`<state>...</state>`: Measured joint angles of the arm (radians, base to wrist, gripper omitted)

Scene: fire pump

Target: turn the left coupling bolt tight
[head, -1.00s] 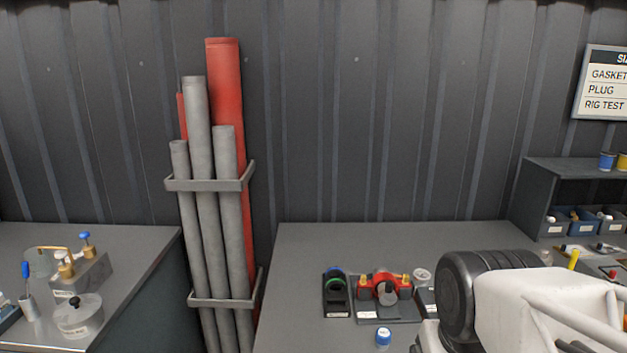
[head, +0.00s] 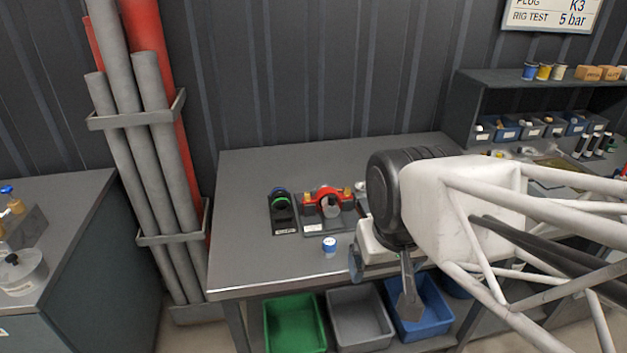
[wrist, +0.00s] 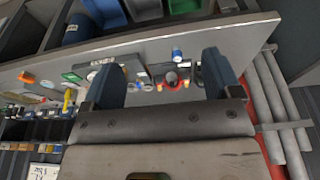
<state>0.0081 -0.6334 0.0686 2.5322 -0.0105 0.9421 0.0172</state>
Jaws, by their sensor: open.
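The red coupling (head: 325,194) sits on a dark base on the bench, with a grey round part in its middle. A brass bolt stands on each side; the left coupling bolt (head: 308,197) is the one nearer the black holder. In the wrist view the coupling (wrist: 171,77) shows small, between the fingers but well beyond them; its bolts are too small to judge how tight they are. My gripper (head: 382,279) is open and empty, to the right of the coupling near the bench's front edge. Its two dark fingers are wide apart in the wrist view (wrist: 163,80).
A black holder with a green ring (head: 281,212) stands left of the coupling. Green (head: 294,322), grey (head: 360,318) and blue bins sit under the bench (head: 240,245). The bench's left part is clear. Pipes (head: 150,120) lean on the wall.

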